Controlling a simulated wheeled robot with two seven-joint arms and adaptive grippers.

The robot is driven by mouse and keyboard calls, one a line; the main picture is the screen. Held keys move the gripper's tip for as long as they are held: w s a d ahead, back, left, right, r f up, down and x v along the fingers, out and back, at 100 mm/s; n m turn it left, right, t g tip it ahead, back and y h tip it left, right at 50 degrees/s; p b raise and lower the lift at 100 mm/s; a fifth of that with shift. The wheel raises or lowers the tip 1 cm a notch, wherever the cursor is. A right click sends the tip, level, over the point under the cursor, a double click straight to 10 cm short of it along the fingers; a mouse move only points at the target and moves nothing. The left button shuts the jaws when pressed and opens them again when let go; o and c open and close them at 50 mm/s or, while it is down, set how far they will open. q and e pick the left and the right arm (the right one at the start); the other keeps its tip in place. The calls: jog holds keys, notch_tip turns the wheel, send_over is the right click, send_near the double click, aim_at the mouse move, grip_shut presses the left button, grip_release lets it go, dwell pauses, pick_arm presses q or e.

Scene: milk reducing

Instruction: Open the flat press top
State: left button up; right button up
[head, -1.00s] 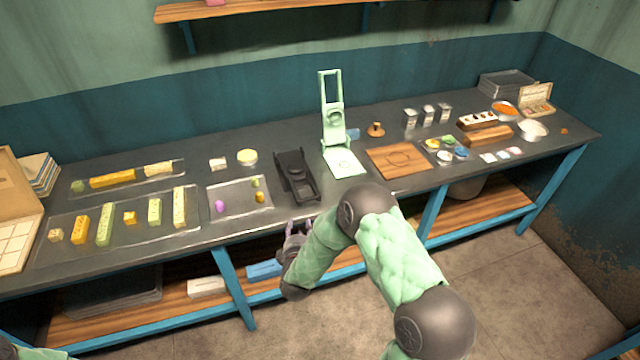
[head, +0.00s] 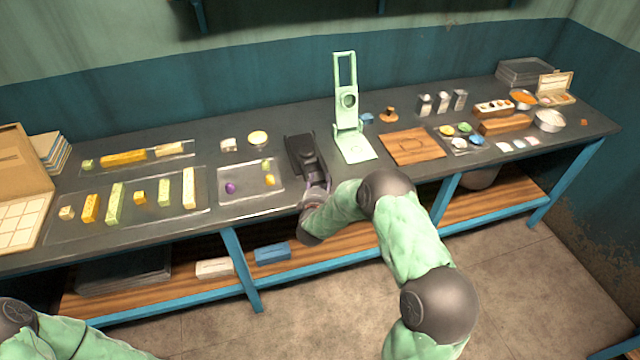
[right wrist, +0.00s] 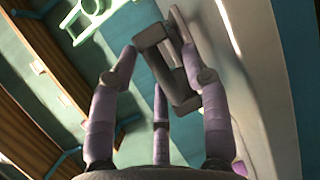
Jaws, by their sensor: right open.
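The black flat press (head: 300,148) lies low on the table with its top down, left of a green press (head: 346,110) whose frame stands upright. My right gripper (head: 316,190) is at the front end of the black press, at the table's front edge. In the right wrist view the open purple fingers (right wrist: 160,60) are on either side of the press's dark frame-like end (right wrist: 166,62); I cannot tell whether they touch it. My left gripper is out of view; only part of the left arm shows at the lower left.
A clear tray (head: 236,190) with small coloured pieces lies just left of the black press. A wooden board (head: 412,147) lies right of the green press. Larger trays of coloured bars fill the left. A shelf (head: 335,262) runs below the table.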

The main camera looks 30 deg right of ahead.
jog(key=shift+w+d, duration=0.15)
jog(key=shift+w, duration=0.05)
jog(key=shift+f, duration=0.1)
grip_shut()
jog(key=shift+s, duration=0.1)
